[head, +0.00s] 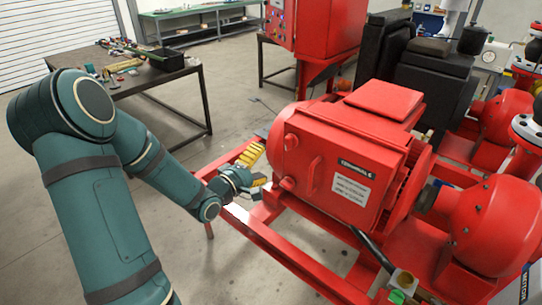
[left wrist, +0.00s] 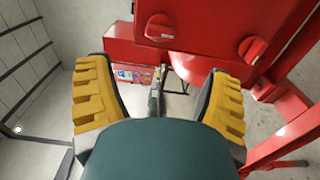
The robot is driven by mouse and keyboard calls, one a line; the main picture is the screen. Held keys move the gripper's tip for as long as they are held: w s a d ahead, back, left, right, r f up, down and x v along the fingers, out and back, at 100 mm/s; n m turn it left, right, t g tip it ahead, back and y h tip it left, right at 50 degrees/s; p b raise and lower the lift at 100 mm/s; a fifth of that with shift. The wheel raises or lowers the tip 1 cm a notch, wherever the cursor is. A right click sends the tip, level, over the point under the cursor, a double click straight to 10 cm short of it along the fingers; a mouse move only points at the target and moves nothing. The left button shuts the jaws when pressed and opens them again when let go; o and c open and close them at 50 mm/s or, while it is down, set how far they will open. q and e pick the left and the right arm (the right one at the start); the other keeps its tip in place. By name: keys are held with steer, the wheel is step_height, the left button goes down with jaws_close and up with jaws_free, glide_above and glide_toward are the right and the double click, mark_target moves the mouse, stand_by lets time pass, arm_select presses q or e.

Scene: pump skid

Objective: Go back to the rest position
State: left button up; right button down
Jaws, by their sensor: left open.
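My left arm comes in from the left in the head view, with its teal links over the floor. My left gripper (head: 257,168) has yellow-padded fingers spread apart, beside the left side of the red motor's terminal box (head: 376,155). In the left wrist view the two fingers of the gripper (left wrist: 160,70) stand wide apart with nothing held between them. The red box with two round knobs (left wrist: 160,28) lies just beyond the fingers. Whether any finger touches it cannot be told. My right gripper is in neither view.
The red skid frame (head: 283,248) runs below the gripper. A workbench with tools and a black bin (head: 166,60) stands at the back left. A red control cabinet (head: 320,25) stands behind. Red pump housings (head: 495,215) fill the right. Open floor lies between bench and skid.

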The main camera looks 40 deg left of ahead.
arm_select(q)
steer(key=shift+f, duration=0.1)
steer(key=d+f+m+g+h+b, duration=0.1)
steer(key=d+f+m+g+b, duration=0.2)
steer(key=d+f, duration=0.65)
steer(key=d+f+m+g+h+b, duration=0.1)
steer(key=d+f+m+g, duration=0.5)
steer(key=f, duration=0.6)
steer(key=s+d+f+m+g+b, duration=0.2)
steer(key=s+d+f+m+g, duration=0.4)
steer(key=s+d+f, duration=0.7)
steer(key=shift+s+d+g+h+b, duration=0.15)
steer(key=shift+s+g+h+b, duration=0.15)
steer(key=shift+g, duration=0.2)
